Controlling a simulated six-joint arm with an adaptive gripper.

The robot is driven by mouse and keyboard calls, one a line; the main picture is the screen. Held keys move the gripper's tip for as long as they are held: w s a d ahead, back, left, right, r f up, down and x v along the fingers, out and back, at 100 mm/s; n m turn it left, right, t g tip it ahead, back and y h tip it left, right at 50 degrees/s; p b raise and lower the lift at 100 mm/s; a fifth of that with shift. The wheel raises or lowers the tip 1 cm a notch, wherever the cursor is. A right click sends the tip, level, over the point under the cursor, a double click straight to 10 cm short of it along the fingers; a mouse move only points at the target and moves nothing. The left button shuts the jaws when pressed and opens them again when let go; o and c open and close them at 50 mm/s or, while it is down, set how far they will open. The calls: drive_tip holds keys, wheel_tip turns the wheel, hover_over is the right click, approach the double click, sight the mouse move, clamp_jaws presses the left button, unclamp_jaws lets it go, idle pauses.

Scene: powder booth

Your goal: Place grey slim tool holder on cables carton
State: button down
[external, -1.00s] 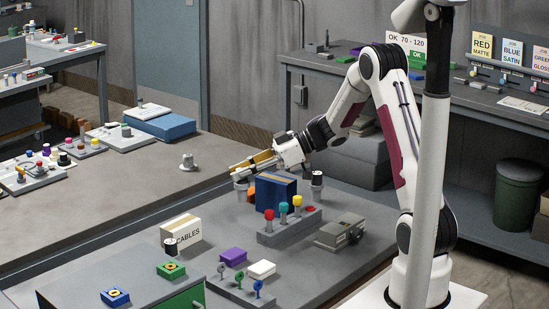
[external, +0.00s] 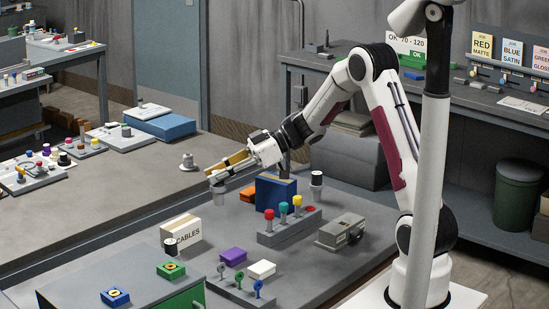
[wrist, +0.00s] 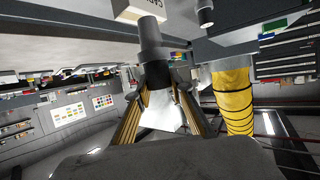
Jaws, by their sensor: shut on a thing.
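The grey slim tool holder (external: 219,192), a small grey cylinder, hangs roughly upright from my gripper (external: 217,178). In the wrist view the tool holder (wrist: 152,50) sits between the two fingers, which are shut on it. The cables carton (external: 182,229) is a tan and white box with CABLES on its front, standing on the grey table below and to the left of my gripper. Part of the carton (wrist: 138,10) shows at the top of the wrist view, beyond the holder. The holder is above and apart from the carton.
A black-topped container (external: 170,247) stands close in front of the carton. A blue box (external: 276,194), a rack with coloured knobs (external: 289,225) and a grey device (external: 340,232) stand to the right. A purple box (external: 233,256) lies nearer. The table between carton and rack is clear.

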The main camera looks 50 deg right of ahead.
drive_tip(key=w+a+r+m+t+h, duration=0.1)
drive_tip(key=w+a+r+m+t, duration=0.1)
drive_tip(key=w+a+r, duration=0.3)
drive_tip(key=shift+w+a+h, duration=0.3)
drive_tip(key=shift+w+a, duration=0.9)
drive_tip(key=shift+a, duration=0.25)
drive_tip(key=shift+r, duration=0.1)
wheel_tip(320, 180, down, 6)
drive_tip(key=shift+f, duration=0.2)
drive_tip(key=shift+f, duration=1.8)
drive_tip(key=shift+f, duration=0.15)
